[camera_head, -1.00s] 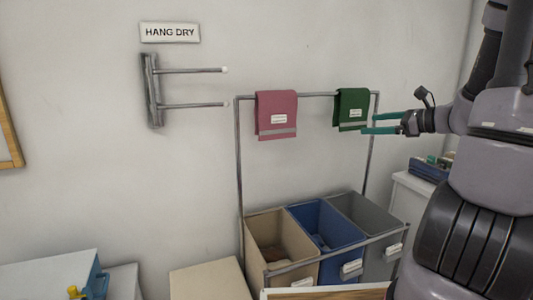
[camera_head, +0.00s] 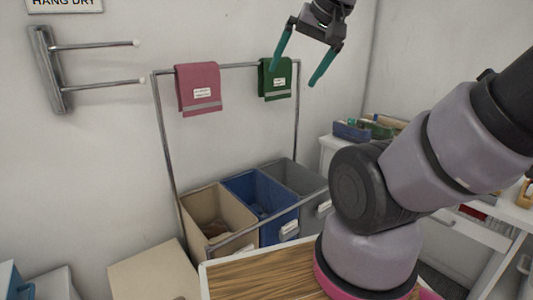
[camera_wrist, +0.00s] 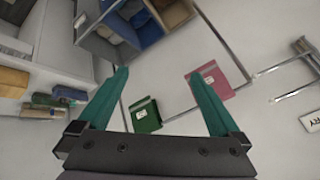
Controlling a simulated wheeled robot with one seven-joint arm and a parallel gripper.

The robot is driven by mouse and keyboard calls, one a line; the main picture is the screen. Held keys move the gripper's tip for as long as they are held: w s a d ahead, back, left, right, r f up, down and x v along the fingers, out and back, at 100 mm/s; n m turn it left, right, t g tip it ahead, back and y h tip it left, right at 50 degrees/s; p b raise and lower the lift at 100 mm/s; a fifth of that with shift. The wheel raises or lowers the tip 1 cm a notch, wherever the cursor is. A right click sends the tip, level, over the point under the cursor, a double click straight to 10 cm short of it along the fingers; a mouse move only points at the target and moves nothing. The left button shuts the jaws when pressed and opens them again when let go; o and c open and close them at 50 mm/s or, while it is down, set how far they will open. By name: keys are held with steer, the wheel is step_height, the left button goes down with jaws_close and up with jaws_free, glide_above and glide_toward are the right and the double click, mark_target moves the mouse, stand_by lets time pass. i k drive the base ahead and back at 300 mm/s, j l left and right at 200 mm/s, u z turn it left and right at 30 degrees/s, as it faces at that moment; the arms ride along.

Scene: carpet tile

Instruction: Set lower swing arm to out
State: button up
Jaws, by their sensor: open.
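The lower swing arm (camera_head: 105,86) is a thin metal rod with a pale tip on the wall bracket (camera_head: 48,70) at the left of the head view. It extends to the right, below the similar upper swing arm (camera_head: 95,45). In the wrist view, turned roughly upside down, the lower swing arm (camera_wrist: 283,64) shows at the right edge. My gripper (camera_head: 292,72) is open and empty, its teal fingers pointing down near the green towel. It is well right of the swing arms and touches neither. The wrist view shows nothing between the fingers (camera_wrist: 158,73) but background.
A metal rack (camera_head: 168,135) holds a pink towel (camera_head: 199,90) and a green towel (camera_head: 275,80), between the swing arms and my gripper. Beige, blue and grey bins (camera_head: 262,200) stand below. A "HANG DRY" sign (camera_head: 65,4) is above the bracket. The wall around the rods is clear.

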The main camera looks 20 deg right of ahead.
mark_target(58, 91)
steer(key=z, duration=0.85)
steer(key=l+z, duration=0.15)
steer(key=z, duration=0.35)
steer(key=l+z, duration=0.15)
steer(key=z, duration=0.35)
steer(key=l+z, duration=0.15)
steer(key=z, duration=0.35)
steer(key=i+l+z, duration=0.1)
steer(key=z, duration=0.4)
steer(key=u, duration=0.45)
steer(key=j+u, duration=0.1)
steer(key=u, duration=0.85)
steer(key=i+u, duration=0.1)
steer(key=u, duration=1.3)
steer(key=i+u, duration=0.2)
steer(key=i, duration=0.2)
